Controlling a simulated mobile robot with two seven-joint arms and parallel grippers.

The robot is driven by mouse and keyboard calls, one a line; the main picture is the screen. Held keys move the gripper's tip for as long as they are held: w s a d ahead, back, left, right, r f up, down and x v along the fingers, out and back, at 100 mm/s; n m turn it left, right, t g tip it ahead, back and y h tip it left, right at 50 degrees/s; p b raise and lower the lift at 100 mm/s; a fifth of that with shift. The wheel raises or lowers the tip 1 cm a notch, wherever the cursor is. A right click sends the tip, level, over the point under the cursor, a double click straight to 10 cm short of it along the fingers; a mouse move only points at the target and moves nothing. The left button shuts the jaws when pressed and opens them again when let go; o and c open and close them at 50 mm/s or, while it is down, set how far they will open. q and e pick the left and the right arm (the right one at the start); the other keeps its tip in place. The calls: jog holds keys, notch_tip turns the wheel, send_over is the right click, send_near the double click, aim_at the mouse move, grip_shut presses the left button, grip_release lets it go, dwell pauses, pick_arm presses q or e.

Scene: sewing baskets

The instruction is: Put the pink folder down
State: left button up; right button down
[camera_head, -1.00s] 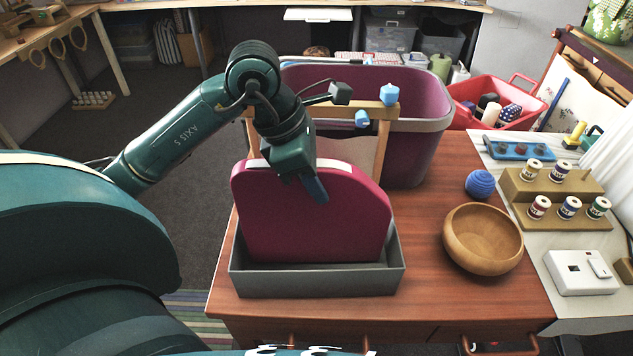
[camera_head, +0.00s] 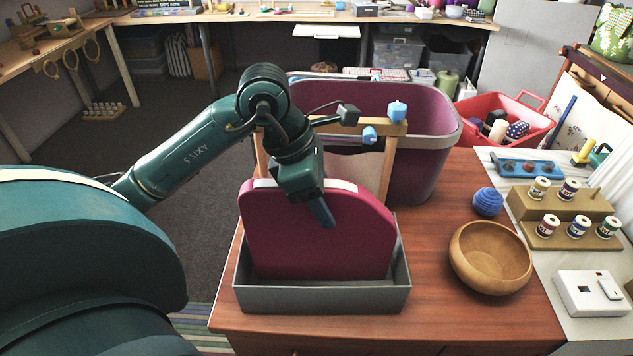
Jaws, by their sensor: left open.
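The pink folder (camera_head: 300,245) stands upright in a grey open tray (camera_head: 322,299) at the front of the wooden table. Its lower edge is hidden behind the tray's front wall. My left gripper (camera_head: 322,212) is at the folder's top edge. One blue fingertip shows in front of the folder's face; the other finger is hidden behind it. The gripper is open, with the folder between or beside its fingers; I cannot tell whether it touches. My right gripper is not in view.
A wooden frame with blue knobs (camera_head: 397,112) and a large maroon bin (camera_head: 440,150) stand behind the folder. A wooden bowl (camera_head: 491,258), a blue yarn ball (camera_head: 488,201) and thread spool stands (camera_head: 545,236) are to the right. Table between tray and bowl is clear.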

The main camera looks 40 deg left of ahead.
pick_arm(q)
jog(key=v, duration=1.2)
